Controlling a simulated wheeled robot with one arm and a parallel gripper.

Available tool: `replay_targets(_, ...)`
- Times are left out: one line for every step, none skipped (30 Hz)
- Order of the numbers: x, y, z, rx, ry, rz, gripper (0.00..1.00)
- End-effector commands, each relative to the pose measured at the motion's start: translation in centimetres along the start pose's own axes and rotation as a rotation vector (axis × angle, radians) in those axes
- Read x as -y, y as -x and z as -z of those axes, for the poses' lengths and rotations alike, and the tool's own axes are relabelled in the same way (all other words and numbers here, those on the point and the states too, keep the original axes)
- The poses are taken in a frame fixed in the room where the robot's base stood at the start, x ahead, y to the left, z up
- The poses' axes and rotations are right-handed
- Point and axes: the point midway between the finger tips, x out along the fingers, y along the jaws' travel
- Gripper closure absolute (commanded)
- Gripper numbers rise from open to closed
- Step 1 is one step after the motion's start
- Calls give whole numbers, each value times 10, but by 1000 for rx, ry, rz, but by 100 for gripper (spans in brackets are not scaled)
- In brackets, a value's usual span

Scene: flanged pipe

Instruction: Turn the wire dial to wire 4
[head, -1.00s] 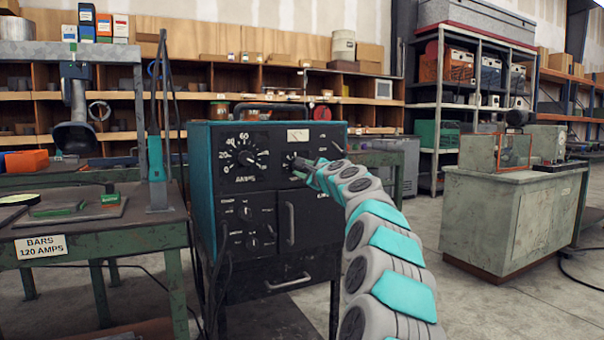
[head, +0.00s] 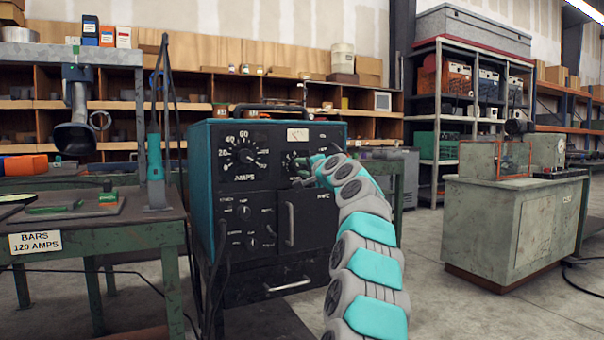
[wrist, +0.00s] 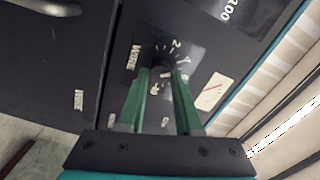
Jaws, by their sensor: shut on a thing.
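The welder cabinet (head: 203,165) is a teal and black box with a black front panel. Its wire dial (wrist: 161,66) is a dark knob on a panel marked WIRE, with white numbers around it, of which 2 and 4 can be read in the wrist view. My gripper (wrist: 158,74) has green fingers shut on this dial from both sides. The fingers hide much of the knob, and I cannot tell which number it points to. In the head view, my gripper (head: 304,174) is at the upper right of the panel and partly covers the dial.
A large AMPS dial (head: 245,156) sits left of the wire dial. Small knobs (head: 244,212) and a vertical handle (head: 289,225) are below. A green bench (head: 95,245) stands at left, and a grey-green cabinet (head: 510,225) at right.

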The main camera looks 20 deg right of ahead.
Motion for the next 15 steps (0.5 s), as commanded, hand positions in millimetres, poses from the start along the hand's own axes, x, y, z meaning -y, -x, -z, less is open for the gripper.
replay_targets(-4,-1,-2,4,27,-4,100)
replay_targets(-4,-1,-2,4,42,-4,100)
replay_targets(-3,-1,-2,4,59,-3,100)
replay_targets(-3,-1,-2,4,72,-3,100)
replay_targets(-3,-1,-2,3,83,-3,100)
replay_targets(-3,-1,-2,3,96,-3,100)
replay_targets(-3,-1,-2,4,104,-3,100)
replay_targets(-2,-1,-2,4,111,-3,100)
replay_targets(-2,-1,-2,4,120,-3,100)
replay_targets(-2,-1,-2,4,126,-3,100)
replay_targets(-2,-1,-2,4,130,-3,100)
replay_targets(-2,-1,-2,4,135,-3,100)
replay_targets(-2,-1,-2,4,138,-3,100)
replay_targets(-2,-1,-2,4,140,-3,100)
replay_targets(-2,-1,-2,4,142,-3,100)
